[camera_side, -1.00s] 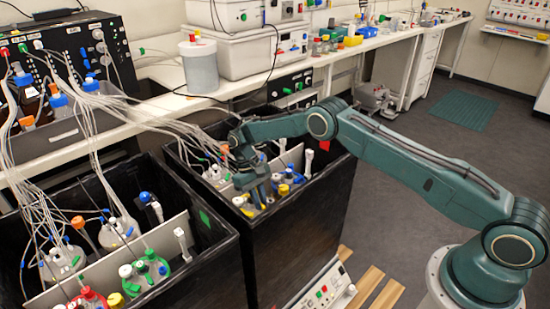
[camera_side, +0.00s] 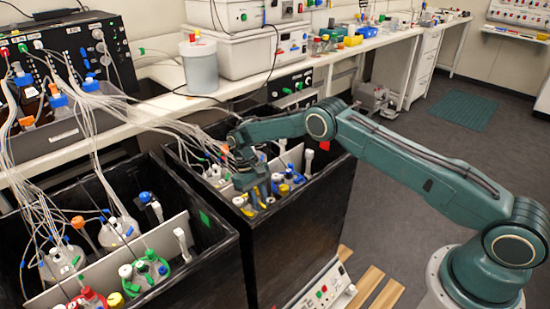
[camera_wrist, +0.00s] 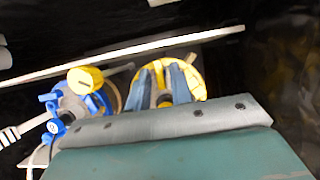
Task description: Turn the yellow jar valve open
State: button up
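The yellow jar (camera_wrist: 200,82) shows its yellow ring in the wrist view, right of centre. My gripper (camera_wrist: 165,78) reaches over it, with two blue-grey fingers covering much of its top. A small yellow part (camera_wrist: 165,100), which may be the valve, shows between the fingers. I cannot tell whether the fingers touch it. In the side view my gripper (camera_side: 263,196) points down into the right-hand black box, among yellow parts (camera_side: 248,211) of the jar. The valve's turn position is hidden.
A blue-ringed jar with a yellow cap (camera_wrist: 85,80) stands close left of my fingers. A pale divider plate (camera_wrist: 130,52) runs behind both jars. The black box (camera_side: 300,235) has high walls. Pale tubes (camera_side: 180,128) hang over its left side.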

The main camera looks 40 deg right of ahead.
jog(key=shift+w+r, duration=0.2)
jog(key=shift+r, duration=0.3)
notch_tip(320, 180, up, 9)
jog(key=shift+w, duration=0.35)
